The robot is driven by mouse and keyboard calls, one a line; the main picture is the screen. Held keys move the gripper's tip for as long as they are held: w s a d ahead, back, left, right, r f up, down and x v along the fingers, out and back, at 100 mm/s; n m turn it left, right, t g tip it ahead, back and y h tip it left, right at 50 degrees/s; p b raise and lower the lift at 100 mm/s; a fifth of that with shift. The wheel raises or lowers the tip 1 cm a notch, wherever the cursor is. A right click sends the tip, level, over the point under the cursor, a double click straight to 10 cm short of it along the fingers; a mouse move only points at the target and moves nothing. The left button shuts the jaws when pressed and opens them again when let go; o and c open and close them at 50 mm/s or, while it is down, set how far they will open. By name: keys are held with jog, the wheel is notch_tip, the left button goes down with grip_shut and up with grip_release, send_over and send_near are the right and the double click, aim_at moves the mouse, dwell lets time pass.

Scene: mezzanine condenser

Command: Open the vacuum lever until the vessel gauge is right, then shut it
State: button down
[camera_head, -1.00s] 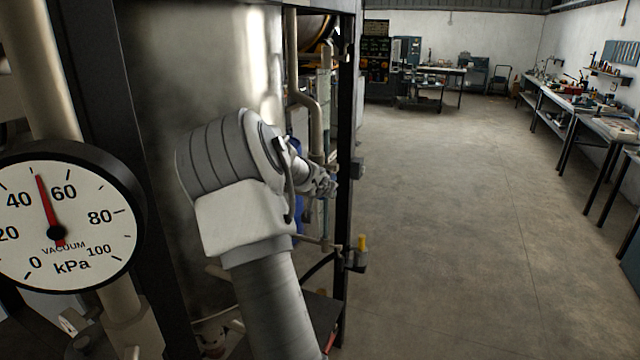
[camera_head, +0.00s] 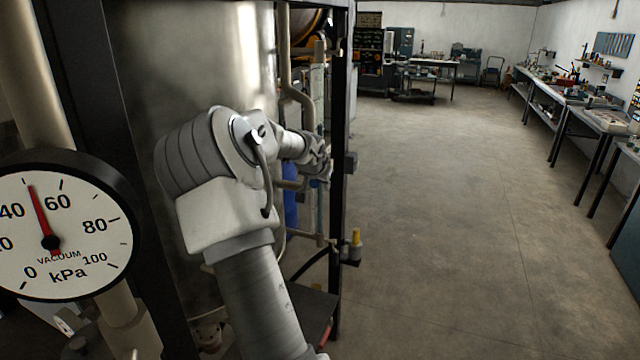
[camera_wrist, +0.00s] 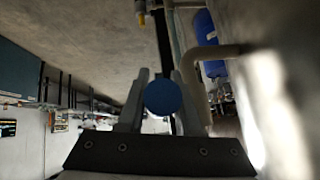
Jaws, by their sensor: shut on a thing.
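The round vacuum gauge (camera_head: 62,225) stands large at the left of the head view, its left edge cut off. Its red needle (camera_head: 38,208) points between 40 and 60 kPa, near 50. My gripper (camera_head: 322,165) is small in the head view, beside the pipework to the right of the steel vessel (camera_head: 200,60). In the wrist view my gripper (camera_wrist: 162,92) has its fingers on either side of a round blue knob (camera_wrist: 163,97) and is shut on it. The knob seems to be the vacuum lever's end; the rest of the lever is hidden.
A dark frame post (camera_head: 340,130) stands just right of my gripper. A pipe (camera_wrist: 210,52) and a blue cylinder (camera_wrist: 206,35) are close by in the wrist view. A yellow-topped fitting (camera_head: 355,243) is lower on the frame. The floor (camera_head: 450,200) to the right is clear.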

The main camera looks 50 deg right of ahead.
jog(key=shift+r, duration=0.15)
jog(key=c, duration=0.6)
grip_release()
jog(key=shift+s+a+r, duration=0.1)
jog(key=shift+a+r, duration=0.1)
jog(key=shift+r, duration=0.1)
jog(key=p+v, duration=0.1)
jog(key=v, duration=1.5)
jog(key=shift+s+a+r+p, duration=0.15)
jog(key=shift+s+a+p, duration=0.1)
jog(key=shift+p, duration=0.15)
